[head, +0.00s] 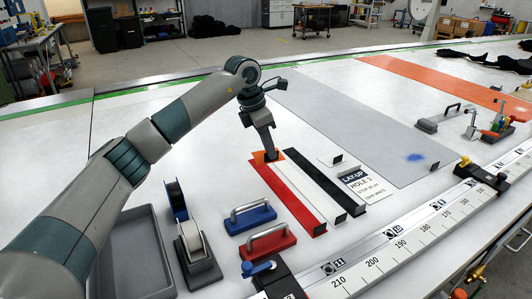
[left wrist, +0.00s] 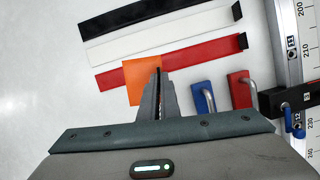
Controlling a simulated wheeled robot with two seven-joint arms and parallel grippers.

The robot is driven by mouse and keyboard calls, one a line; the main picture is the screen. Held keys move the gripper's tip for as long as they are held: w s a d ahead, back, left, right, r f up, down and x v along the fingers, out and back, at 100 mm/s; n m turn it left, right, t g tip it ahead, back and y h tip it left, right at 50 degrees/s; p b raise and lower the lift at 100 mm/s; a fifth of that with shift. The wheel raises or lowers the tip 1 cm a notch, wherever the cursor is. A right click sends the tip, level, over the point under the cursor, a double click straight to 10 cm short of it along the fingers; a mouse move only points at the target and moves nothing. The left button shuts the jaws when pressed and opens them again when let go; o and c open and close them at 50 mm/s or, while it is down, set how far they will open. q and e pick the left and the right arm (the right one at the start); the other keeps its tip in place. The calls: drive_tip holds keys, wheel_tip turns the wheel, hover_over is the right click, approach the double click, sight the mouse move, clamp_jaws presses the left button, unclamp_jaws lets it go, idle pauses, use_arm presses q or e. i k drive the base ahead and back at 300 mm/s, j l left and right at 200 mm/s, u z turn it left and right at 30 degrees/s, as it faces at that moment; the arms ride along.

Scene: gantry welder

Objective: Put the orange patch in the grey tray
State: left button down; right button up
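The flat orange patch (head: 258,156) lies at or just over the far end of the red strip (head: 285,194). In the left wrist view the patch (left wrist: 136,82) overlaps the red strip. My left gripper (head: 271,156) points down at the patch. Its fingers (left wrist: 158,75) are close together at the patch's edge and appear shut on it; they hide part of it. I cannot tell whether it is lifted. The grey tray (head: 152,262) is at the lower left in the head view, partly hidden by my left arm. My right gripper is not in view.
A tape dispenser (head: 196,252), a blue-handled block (head: 250,217) and a red-handled block (head: 267,241) stand between strips and tray. White and black strips (head: 320,191) lie right of the red one. A ruled rail (head: 400,243) runs along the near edge.

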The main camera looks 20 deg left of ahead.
sight(134, 282)
drive_tip(key=k+l, duration=0.25)
drive_tip(key=k, duration=0.2)
drive_tip(key=k+l, duration=0.2)
drive_tip(key=k, duration=0.3)
drive_tip(key=k+l, duration=0.25)
drive_tip(key=k, duration=0.2)
